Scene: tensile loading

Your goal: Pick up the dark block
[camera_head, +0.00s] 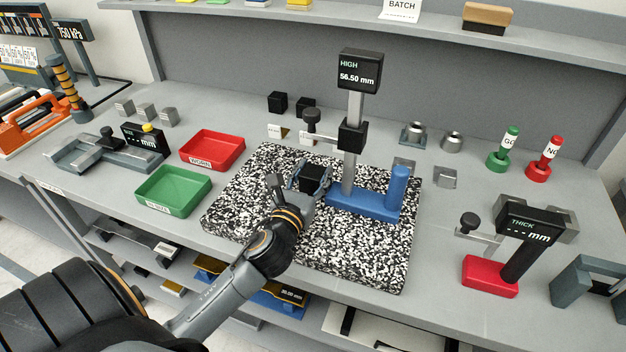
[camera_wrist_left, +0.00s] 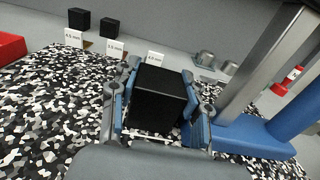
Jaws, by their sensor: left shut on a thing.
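The dark block (camera_wrist_left: 158,98) is a black cube between the fingers of my left gripper (camera_wrist_left: 158,112) in the left wrist view. The gripper is shut on it, with a blue-padded finger at each side. In the head view, my left gripper (camera_head: 309,182) and the dark block (camera_head: 313,173) are over the speckled plate (camera_head: 237,206), just left of the blue height gauge (camera_head: 358,204). I cannot tell whether the block touches the plate. My right gripper is not in view.
The gauge's display (camera_head: 360,71) reads HIGH 56.50 mm. Two other black blocks (camera_head: 277,102) stand behind the plate, by small labels. A green tray (camera_head: 173,191) and a red tray (camera_head: 212,150) lie to the left. A red thickness gauge (camera_head: 490,276) stands at the right.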

